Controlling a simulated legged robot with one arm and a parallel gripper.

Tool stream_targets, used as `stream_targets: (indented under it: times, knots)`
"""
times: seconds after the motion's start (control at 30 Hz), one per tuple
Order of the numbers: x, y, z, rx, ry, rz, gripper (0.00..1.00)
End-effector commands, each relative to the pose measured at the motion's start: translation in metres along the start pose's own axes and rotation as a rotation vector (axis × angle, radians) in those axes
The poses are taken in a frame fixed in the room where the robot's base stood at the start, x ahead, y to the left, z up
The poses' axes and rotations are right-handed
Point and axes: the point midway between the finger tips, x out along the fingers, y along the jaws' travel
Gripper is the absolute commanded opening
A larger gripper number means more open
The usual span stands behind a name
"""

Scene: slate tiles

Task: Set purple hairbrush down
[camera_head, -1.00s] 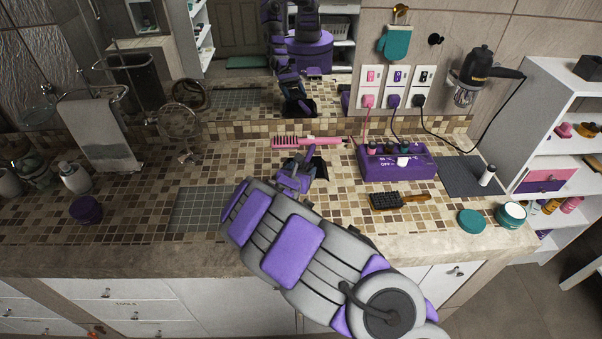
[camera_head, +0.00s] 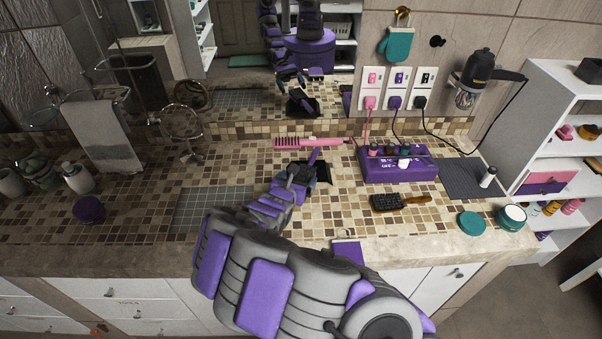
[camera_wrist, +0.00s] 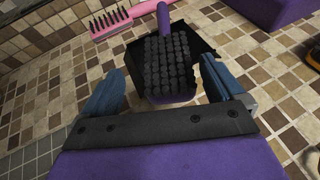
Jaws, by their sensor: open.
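The purple hairbrush (camera_wrist: 175,68) shows in the wrist view with dark bristles facing my camera and its purple handle pointing away. In the head view its handle (camera_head: 313,157) sticks up just beyond my gripper (camera_head: 308,175). In the wrist view my gripper (camera_wrist: 163,88) is open, with one blue finger on each side of the brush head and visible gaps between. A flat black shape (camera_wrist: 203,42) lies around the brush head. I cannot tell whether the brush rests fully on the tiled counter (camera_head: 345,205).
A purple power box (camera_head: 398,168) and a brown-handled brush (camera_head: 400,202) are to the right. A grey mat (camera_head: 213,208) lies left. A teal lid (camera_head: 471,223) and jar (camera_head: 511,217) stand near the right edge.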

Motion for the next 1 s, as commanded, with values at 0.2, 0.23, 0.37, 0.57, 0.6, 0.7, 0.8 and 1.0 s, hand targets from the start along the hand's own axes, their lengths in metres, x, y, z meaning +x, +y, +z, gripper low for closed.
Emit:
stream_targets:
  times: [0.2,0.23,0.37,0.57,0.6,0.7,0.8,1.0]
  knots:
    - [-0.039,0.001,0.003,-0.003,-0.004,0.002,0.95]
    - [-0.043,0.001,0.002,-0.003,-0.002,0.003,0.95]
    - [-0.053,0.0,0.001,-0.002,0.0,0.002,0.95]
    - [-0.059,-0.001,0.001,0.0,0.0,-0.001,0.95]
    - [-0.06,-0.001,0.001,0.0,0.0,-0.001,0.95]
    - [-0.059,-0.002,0.001,0.003,-0.001,-0.002,0.95]
    - [-0.059,-0.011,0.015,0.049,-0.02,-0.024,0.95]
    - [-0.067,-0.097,0.113,0.421,-0.17,-0.209,0.95]
